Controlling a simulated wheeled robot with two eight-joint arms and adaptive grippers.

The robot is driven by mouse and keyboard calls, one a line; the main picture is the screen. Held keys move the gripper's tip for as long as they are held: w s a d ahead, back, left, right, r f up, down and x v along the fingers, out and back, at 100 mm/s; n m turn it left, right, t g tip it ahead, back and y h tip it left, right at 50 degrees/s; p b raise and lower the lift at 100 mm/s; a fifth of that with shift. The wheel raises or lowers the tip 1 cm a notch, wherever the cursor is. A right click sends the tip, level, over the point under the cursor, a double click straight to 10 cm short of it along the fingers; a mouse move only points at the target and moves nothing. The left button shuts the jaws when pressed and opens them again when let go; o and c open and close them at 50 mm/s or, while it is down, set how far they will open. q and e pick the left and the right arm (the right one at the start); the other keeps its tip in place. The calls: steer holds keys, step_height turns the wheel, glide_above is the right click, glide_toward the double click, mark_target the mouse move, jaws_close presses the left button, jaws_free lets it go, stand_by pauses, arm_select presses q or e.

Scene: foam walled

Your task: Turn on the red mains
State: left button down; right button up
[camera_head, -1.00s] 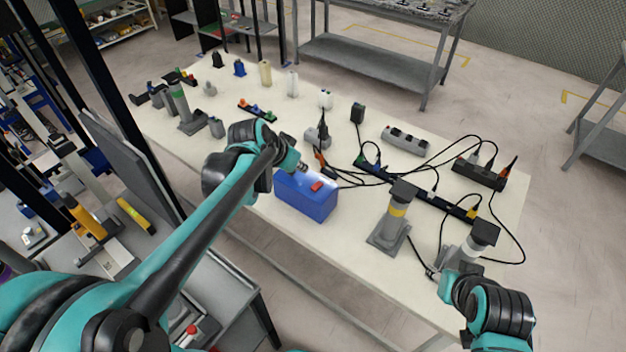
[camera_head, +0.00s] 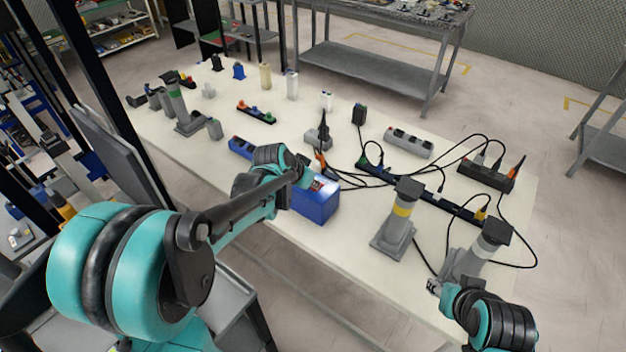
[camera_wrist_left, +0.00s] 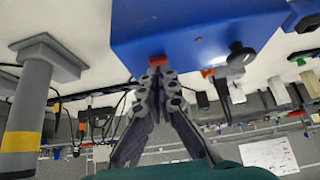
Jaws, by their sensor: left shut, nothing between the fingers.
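The blue box (camera_head: 316,207) stands near the front edge of the white table, with a red switch (camera_head: 320,184) on its top. My left gripper (camera_head: 305,174) is over the box, at its upper left, and hides part of the top. In the left wrist view the shut, empty fingertips (camera_wrist_left: 157,68) meet right at a red piece (camera_wrist_left: 157,60) on the edge of the blue box (camera_wrist_left: 190,30); I cannot tell whether they press it. My right gripper (camera_head: 434,286) is at the lower right by a grey post; its fingers are too small to read.
Power strips (camera_head: 430,195) and black cables lie behind and to the right. A blue strip (camera_head: 240,147) lies behind my left arm. Small bottles and blocks line the table's far left.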

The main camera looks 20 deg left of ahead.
arm_select(q)
steer(key=shift+s+a+f, duration=0.1)
steer(key=shift+s+f, duration=0.1)
steer(key=shift+f, duration=0.3)
steer(key=shift+r, duration=0.2)
steer(key=shift+r+p, duration=0.55)
steer(key=shift+r, duration=0.2)
